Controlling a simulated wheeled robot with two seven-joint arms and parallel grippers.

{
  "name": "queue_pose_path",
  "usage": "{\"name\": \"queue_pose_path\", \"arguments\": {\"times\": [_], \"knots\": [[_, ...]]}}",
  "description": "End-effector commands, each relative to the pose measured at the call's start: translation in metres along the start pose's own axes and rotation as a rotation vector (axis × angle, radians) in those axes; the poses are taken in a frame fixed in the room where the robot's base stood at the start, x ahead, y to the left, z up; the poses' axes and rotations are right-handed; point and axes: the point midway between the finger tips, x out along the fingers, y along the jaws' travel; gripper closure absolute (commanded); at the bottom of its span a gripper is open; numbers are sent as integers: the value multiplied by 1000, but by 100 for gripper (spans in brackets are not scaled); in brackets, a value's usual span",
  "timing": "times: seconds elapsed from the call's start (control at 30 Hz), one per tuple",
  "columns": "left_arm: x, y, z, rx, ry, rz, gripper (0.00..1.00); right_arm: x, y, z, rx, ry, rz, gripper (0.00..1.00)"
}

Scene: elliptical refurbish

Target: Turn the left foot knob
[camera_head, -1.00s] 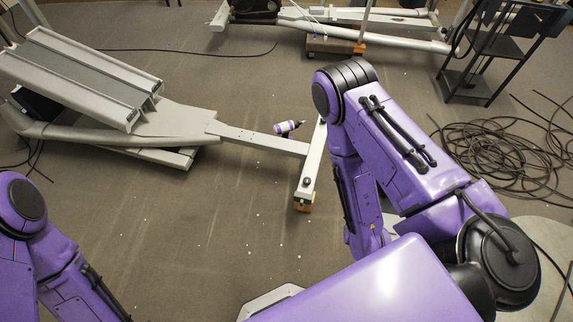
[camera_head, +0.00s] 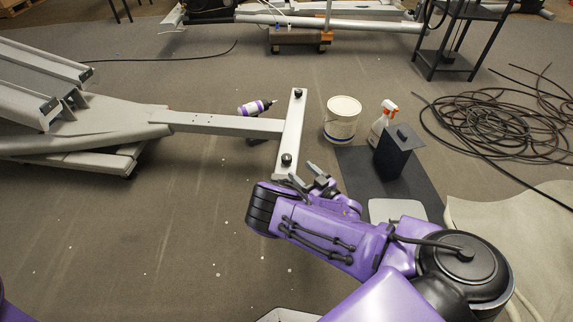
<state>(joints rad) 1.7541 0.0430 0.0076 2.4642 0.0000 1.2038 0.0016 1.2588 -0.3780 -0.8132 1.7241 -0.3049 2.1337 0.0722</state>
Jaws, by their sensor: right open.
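The elliptical's grey foot bar (camera_head: 292,128) lies across the end of a long beam (camera_head: 215,123). It has a dark knob at each end. The near knob (camera_head: 286,160) is close to my right gripper, and the far knob (camera_head: 298,93) is at the back end. My right gripper (camera_head: 304,173) is open and empty, its fingers just right of and below the near knob. I see a gap between them and the knob. Only a sliver of my left arm shows at the lower left corner, and its gripper is out of view.
A purple-and-white drill-like tool (camera_head: 254,107) lies beside the beam. A white bucket (camera_head: 342,120), a spray bottle (camera_head: 381,122) and a black box (camera_head: 398,152) stand right of the bar, near a dark mat (camera_head: 360,172). Coiled cables (camera_head: 500,125) lie farther right. The carpet left of my arm is clear.

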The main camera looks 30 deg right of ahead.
Motion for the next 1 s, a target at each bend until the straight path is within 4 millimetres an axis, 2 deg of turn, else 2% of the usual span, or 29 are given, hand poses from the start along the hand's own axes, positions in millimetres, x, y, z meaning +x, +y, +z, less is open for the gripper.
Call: {"name": "queue_pose_path", "arguments": {"times": [0.2,0.4,0.53,0.77,0.93,1.0], "knots": [[19,2,11,6,-12,1,57,49,1,2,-1,5,2,34],[28,-1,27,119,-135,8,57,83,2,1,-3,1,4,34],[28,-3,32,152,-173,9,57,92,2,-1,-1,0,5,34],[28,-3,32,158,-179,9,57,93,2,-2,-2,-2,5,34],[28,-3,32,158,-179,9,57,93,2,-2,-2,-2,6,85],[28,-3,32,158,-178,9,57,93,2,-2,-2,-2,6,85]]}}
